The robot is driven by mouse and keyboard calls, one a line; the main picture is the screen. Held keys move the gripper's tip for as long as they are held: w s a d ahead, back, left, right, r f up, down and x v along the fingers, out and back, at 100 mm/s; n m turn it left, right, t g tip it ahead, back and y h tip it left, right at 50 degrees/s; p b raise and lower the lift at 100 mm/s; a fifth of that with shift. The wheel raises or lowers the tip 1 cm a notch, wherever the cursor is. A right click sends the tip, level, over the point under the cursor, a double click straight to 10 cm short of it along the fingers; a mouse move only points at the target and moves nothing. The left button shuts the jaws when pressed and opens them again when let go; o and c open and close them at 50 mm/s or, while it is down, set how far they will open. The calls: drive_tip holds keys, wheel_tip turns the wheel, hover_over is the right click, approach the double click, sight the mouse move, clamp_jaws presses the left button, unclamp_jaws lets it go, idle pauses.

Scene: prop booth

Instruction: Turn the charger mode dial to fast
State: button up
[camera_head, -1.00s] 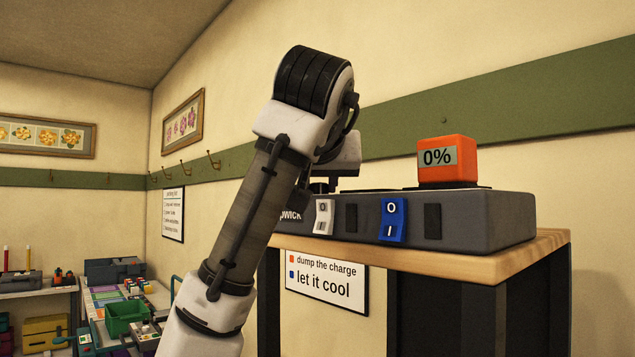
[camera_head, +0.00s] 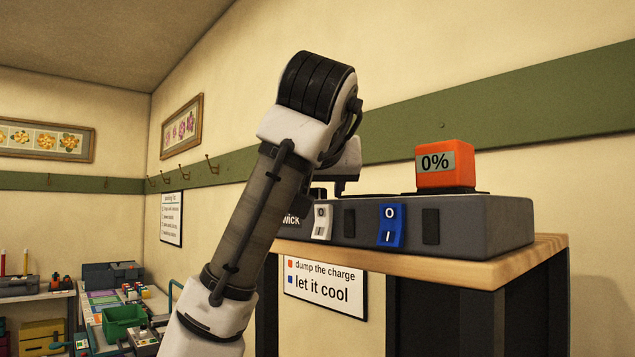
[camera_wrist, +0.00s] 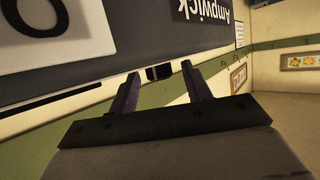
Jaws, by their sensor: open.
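The charger (camera_head: 465,222) is a dark grey box on a wooden-topped stand in the head view. Its front carries a white rocker switch (camera_head: 321,222) and a blue rocker switch (camera_head: 391,224). An orange block reading 0% (camera_head: 445,164) sits on top. No dial markings are readable. My gripper (camera_wrist: 160,69) is open in the wrist view, beside the charger's front (camera_wrist: 150,30) with its upside-down lettering. A small dark block (camera_wrist: 158,73) appears between the fingertips, its identity unclear.
A sign (camera_head: 325,290) about dumping the charge and cooling hangs below the stand's top (camera_head: 500,262). A cluttered table with a green bin (camera_head: 124,320) stands at lower left. Wall hooks and framed pictures are behind.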

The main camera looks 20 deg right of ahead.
drive_tip(key=b+v, duration=0.2)
drive_tip(key=v, duration=0.3)
drive_tip(key=shift+s+a+b, duration=0.2)
drive_tip(key=shift+s+b, duration=0.1)
drive_tip(key=p+v, duration=0.6)
drive_tip(key=v, duration=0.2)
drive_tip(key=shift+r, duration=0.15)
